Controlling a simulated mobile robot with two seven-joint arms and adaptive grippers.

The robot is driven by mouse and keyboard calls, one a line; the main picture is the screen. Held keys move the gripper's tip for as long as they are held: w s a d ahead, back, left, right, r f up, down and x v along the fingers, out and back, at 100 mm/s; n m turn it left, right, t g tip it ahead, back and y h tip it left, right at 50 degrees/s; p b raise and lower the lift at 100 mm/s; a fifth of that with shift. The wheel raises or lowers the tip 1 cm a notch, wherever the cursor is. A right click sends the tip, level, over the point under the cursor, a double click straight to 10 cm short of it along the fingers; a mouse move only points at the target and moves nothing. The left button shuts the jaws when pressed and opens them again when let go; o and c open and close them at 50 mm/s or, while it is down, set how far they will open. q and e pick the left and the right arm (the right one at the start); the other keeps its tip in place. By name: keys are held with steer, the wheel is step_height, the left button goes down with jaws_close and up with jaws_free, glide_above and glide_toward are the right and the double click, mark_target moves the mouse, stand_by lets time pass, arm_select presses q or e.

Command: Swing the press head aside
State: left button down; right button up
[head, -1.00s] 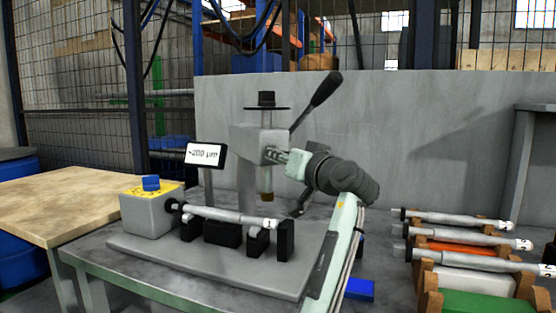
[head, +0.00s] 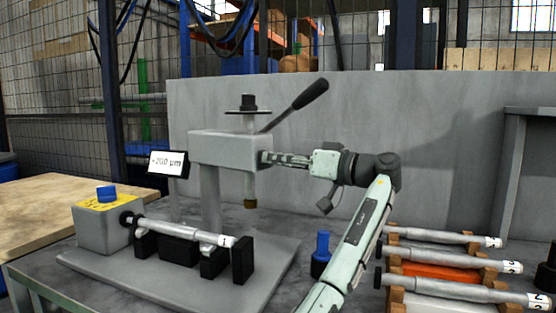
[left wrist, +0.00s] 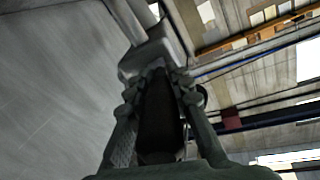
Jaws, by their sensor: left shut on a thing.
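The press head (head: 225,150) is a grey block on an upright grey column (head: 210,195). It has a lever with a black grip (head: 310,94), a black knob and disc on top, and a brass-tipped ram (head: 250,190) below. The block points right of the column, and its ram hangs beyond the shaft. My left gripper (head: 270,158) is at the block's right end. In the left wrist view its fingers (left wrist: 162,85) are shut on a dark bar (left wrist: 160,120), seemingly a handle on the press head; the grey block shows beyond. My right gripper is out of view.
A shaft (head: 185,230) rests on black supports on the grey base plate, beside a grey and yellow box (head: 103,225). A display (head: 167,163) reads about 200 µm. A blue bottle-like object (head: 321,252) and a rack of shafts (head: 440,255) stand right. A grey panel is behind.

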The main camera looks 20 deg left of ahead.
arm_select(q)
steer(key=shift+f, duration=0.15)
steer(key=c, duration=1.3)
jaws_free()
steer(key=v, duration=1.2)
